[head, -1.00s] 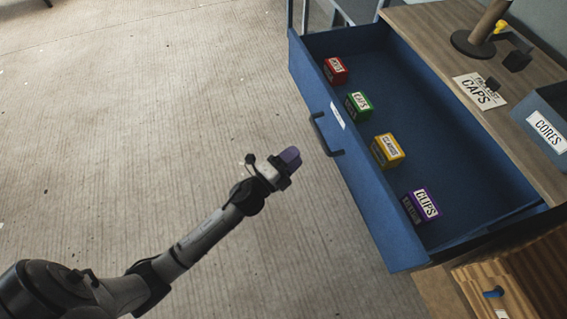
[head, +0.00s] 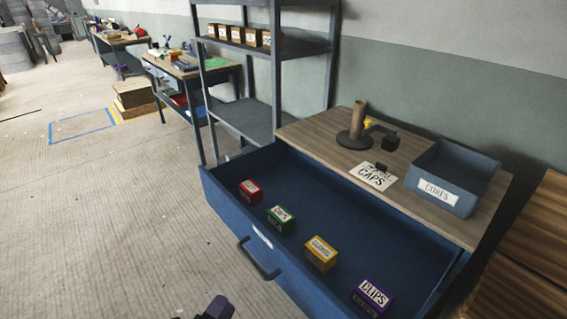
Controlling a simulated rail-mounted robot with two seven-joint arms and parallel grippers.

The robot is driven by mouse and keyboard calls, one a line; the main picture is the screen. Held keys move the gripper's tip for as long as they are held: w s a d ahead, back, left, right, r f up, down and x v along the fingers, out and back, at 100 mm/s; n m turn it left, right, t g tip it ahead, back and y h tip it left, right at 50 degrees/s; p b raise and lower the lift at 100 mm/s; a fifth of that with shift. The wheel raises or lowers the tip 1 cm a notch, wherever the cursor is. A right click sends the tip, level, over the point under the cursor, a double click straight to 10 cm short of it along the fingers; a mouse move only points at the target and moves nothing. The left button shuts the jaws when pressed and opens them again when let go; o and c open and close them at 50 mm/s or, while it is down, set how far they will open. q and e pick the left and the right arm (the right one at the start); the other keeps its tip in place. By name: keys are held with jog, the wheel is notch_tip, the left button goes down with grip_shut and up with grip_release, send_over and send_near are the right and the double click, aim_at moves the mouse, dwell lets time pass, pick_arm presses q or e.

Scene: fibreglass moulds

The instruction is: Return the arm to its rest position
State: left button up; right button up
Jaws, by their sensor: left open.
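My left gripper (head: 216,308) shows only as a dark purple-grey tip at the bottom edge of the head view; the rest of that arm is out of frame. It is open, over the floor in front of the drawer, apart from the drawer handle (head: 259,262). My right gripper is not in view. The blue drawer (head: 222,191) stands pulled open. In it stand a red box (head: 250,192), a green box (head: 281,219), a yellow box (head: 320,253) and a purple box labelled CLIPS (head: 371,297).
The wooden top (head: 318,132) behind the drawer holds a blue CORES bin (head: 480,184), a CAPS card (head: 373,177) and a round-based stand (head: 356,135). A grey shelf rack (head: 250,118) stands behind. Floor at left (head: 110,230) is clear.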

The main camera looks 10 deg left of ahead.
pick_arm(q)
jog(key=s+a+f+n+g+y, duration=0.45)
jog(key=a+n+g+y, duration=0.4)
jog(key=n, duration=0.75)
jog(key=s+d+r+n+g+h+p, duration=0.1)
jog(key=s+d+r+g+p, duration=0.25)
jog(key=s, duration=0.35)
jog(key=s+d+r+g+h+p, duration=0.2)
jog(key=s+d+p, duration=0.1)
jog(key=s+p, duration=0.3)
jog(key=s+d+r+n+g+h+p, duration=0.1)
jog(key=s+d+r+g+p, duration=0.2)
jog(key=s, duration=0.6)
notch_tip(320, 180, up, 37)
jog(key=t+p, duration=0.1)
jog(key=p, duration=3.6)
jog(key=shift+w+r+p, duration=0.15)
jog(key=shift+w+p, duration=0.2)
jog(key=shift+w, duration=0.05)
jog(key=shift+s+a, duration=0.1)
jog(key=shift+a, duration=0.1)
